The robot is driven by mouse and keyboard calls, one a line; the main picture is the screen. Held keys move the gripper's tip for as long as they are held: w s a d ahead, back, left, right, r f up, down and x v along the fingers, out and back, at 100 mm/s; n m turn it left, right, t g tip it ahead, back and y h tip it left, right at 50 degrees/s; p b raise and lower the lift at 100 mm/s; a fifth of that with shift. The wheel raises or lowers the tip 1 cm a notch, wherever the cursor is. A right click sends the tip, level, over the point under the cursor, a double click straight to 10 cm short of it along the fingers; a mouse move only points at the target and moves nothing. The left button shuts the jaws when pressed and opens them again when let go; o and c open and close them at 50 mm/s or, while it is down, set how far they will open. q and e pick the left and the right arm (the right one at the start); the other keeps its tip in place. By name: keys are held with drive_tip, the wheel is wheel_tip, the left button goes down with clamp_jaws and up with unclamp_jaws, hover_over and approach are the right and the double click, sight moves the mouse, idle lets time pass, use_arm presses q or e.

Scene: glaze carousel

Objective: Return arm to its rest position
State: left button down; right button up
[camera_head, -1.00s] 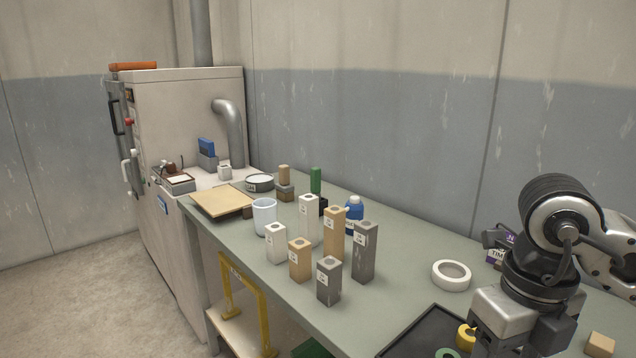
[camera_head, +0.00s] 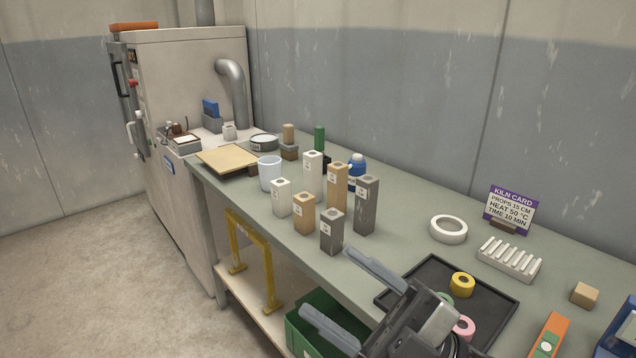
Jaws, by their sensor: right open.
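My right gripper (camera_head: 352,298) shows at the bottom of the head view, its two grey fingers spread apart with nothing between them. It hangs in front of the bench's front edge, over the green bin and the near-left side of the black tray. The rest of my right arm is mostly out of the picture below. My left gripper is not in view. Several upright posts stand beyond the gripper, among them a dark grey short one (camera_head: 332,231), a tall grey one (camera_head: 367,204) and a tan one (camera_head: 304,213).
The black tray (camera_head: 408,288) holds yellow, green and pink rings. A white ring (camera_head: 448,229), a ribbed white block (camera_head: 509,260), the kiln card (camera_head: 511,209) and a wooden block (camera_head: 584,295) stand on the right. A green bin (camera_head: 318,318) sits below the bench (camera_head: 420,245).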

drive_tip(key=w+d+f+m+t+h, duration=0.2)
drive_tip(key=d+f+m+t+h, duration=0.2)
drive_tip(key=f+m+h, duration=0.45)
drive_tip(key=w+d+f+m+t+h, duration=0.1)
drive_tip(key=d+f+m+t+h, duration=0.35)
drive_tip(key=f+m+h, duration=0.4)
drive_tip(key=s+d+f+m+g+h, duration=0.1)
drive_tip(key=s+f+m+g, duration=0.1)
drive_tip(key=f, duration=0.5)
drive_tip(key=s+d+f+m+g+h, duration=0.1)
drive_tip(key=s+d+f+m+g, duration=0.1)
drive_tip(key=s+f, duration=0.5)
drive_tip(key=f+m+g, duration=0.1)
drive_tip(key=g, duration=0.1)
drive_tip(key=shift+s+g, duration=0.3)
drive_tip(key=shift+g, duration=0.05)
